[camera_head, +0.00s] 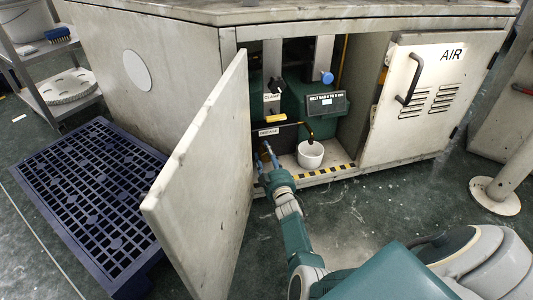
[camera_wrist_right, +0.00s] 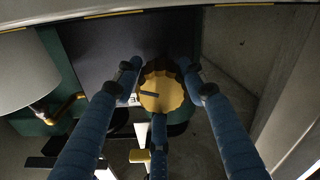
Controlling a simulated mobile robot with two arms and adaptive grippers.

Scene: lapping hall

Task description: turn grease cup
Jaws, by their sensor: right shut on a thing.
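The grease cup (camera_wrist_right: 163,88) is a round brass-coloured cap with a scalloped edge and a dark mark on its face, in the middle of the right wrist view. My right gripper (camera_wrist_right: 160,92) has its three blue fingers around the cap and is shut on it. The cup itself cannot be made out there. My left gripper is not in view.
The open cabinet door (camera_head: 205,165) stands left of my right arm. A white bucket (camera_head: 310,154) sits close right of the gripper, under a bent spout. A clamp lever (camera_head: 272,88) and a display (camera_head: 327,104) are above. A blue pallet (camera_head: 95,195) lies left.

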